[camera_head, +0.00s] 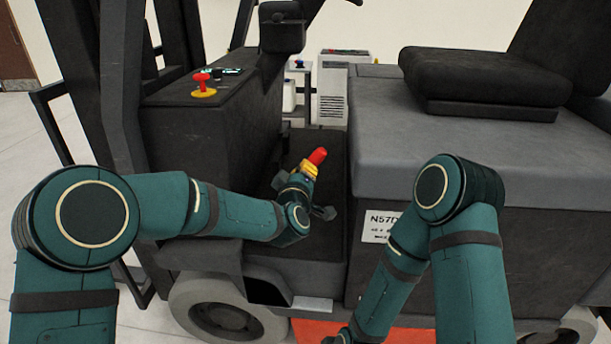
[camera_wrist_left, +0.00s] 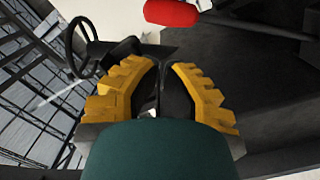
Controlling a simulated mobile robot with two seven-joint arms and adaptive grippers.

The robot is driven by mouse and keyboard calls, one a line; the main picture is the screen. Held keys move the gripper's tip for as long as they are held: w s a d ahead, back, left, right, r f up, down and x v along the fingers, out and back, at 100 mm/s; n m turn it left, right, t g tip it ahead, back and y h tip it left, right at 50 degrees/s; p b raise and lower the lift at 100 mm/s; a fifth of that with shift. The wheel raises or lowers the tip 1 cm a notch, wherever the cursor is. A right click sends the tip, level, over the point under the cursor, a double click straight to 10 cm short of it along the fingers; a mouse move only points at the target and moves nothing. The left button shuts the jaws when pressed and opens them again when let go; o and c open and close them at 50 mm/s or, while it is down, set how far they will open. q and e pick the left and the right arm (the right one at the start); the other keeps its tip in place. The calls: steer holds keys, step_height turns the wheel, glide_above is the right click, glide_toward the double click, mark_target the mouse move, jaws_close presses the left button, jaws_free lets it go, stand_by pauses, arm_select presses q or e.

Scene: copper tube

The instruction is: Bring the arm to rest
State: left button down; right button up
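My left gripper (camera_head: 311,166) has yellow fingers and is over the dark floor well of a forklift truck. In the left wrist view its two fingers (camera_wrist_left: 165,68) show with their tips close together, and I cannot tell if they are fully shut. I see no object between them. A red knob (camera_wrist_left: 171,12) on a dark lever lies just beyond the fingertips in that view. In the head view a red tip (camera_head: 318,156) shows right at the end of the left gripper. My right arm (camera_head: 440,210) bends down to the bottom edge, and its gripper is out of view.
The truck's dark console (camera_head: 215,110) carries a red mushroom button (camera_head: 202,82) on a yellow base. A grey hood (camera_head: 450,140) with a black seat (camera_head: 480,80) is at the right. Dark mast posts (camera_head: 117,90) stand at the left. A steering wheel (camera_wrist_left: 83,47) shows in the wrist view.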

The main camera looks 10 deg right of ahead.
arm_select(q)
steer(key=shift+w+f, duration=0.1)
steer(key=s+a+f+m+g, duration=0.1)
steer(key=s+a+f+g, duration=0.3)
steer(key=f, duration=0.4)
steer(key=s+a+f+m+g+y, duration=0.1)
steer(key=s+a+f, duration=0.35)
steer(key=f, duration=0.35)
steer(key=s+a+f+m+g, duration=0.25)
steer(key=a+f, duration=0.35)
steer(key=f, duration=0.3)
steer(key=s+a+f+g, duration=0.2)
steer(key=s+a+f, duration=0.1)
steer(key=s, duration=0.4)
steer(key=s+a+f+g, duration=0.3)
steer(key=s, duration=0.4)
steer(key=s+a+f+g+y, duration=0.1)
steer(key=s+a+f+g, duration=0.1)
steer(key=s, duration=0.5)
steer(key=shift+s+a+f, duration=0.2)
steer(key=shift+a+f, duration=0.4)
steer(key=shift+f, duration=0.25)
steer(key=shift+g, duration=0.25)
